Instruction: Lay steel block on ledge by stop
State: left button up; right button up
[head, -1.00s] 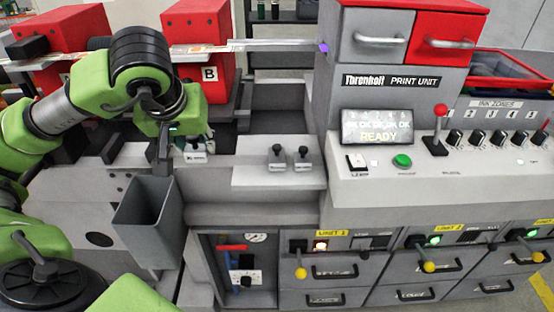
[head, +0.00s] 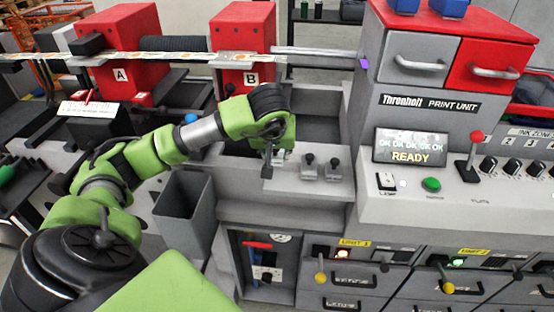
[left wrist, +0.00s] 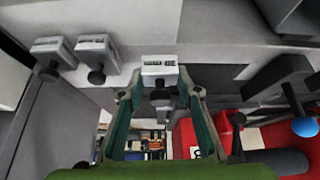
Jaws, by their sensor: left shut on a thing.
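My left gripper (head: 268,165) is shut on a small steel block with a black knob (head: 284,155), at the left end of the pale ledge (head: 325,189). In the left wrist view the block (left wrist: 160,66) shows a printed label, and its knob is between the fingers (left wrist: 160,100). Two similar knobbed blocks (head: 310,169) (head: 334,171) stand on the ledge to its right; they also show in the left wrist view (left wrist: 93,46) (left wrist: 50,48). I cannot tell whether the held block touches the ledge. I cannot make out the stop. My right gripper is out of view.
A grey open bin (head: 184,212) is left of and below the ledge. Red units A (head: 118,45) and B (head: 243,45) stand behind, with a label web (head: 160,57) across them. The grey print unit (head: 430,110) rises to the right of the ledge.

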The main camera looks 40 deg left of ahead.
aim_at(277, 163)
pick_arm(q)
jog(key=f, duration=0.1)
jog(key=f+p, duration=0.1)
jog(key=f, duration=0.1)
jog(key=shift+w+d, duration=0.1)
jog(key=shift+w, duration=0.15)
jog(key=shift+f+p, duration=0.3)
jog(key=shift+p, duration=0.05)
jog(key=shift+f, duration=0.1)
jog(key=o, duration=0.8)
jog(key=shift+f, duration=0.15)
jog(key=o, duration=0.4)
jog(key=shift+o, duration=0.2)
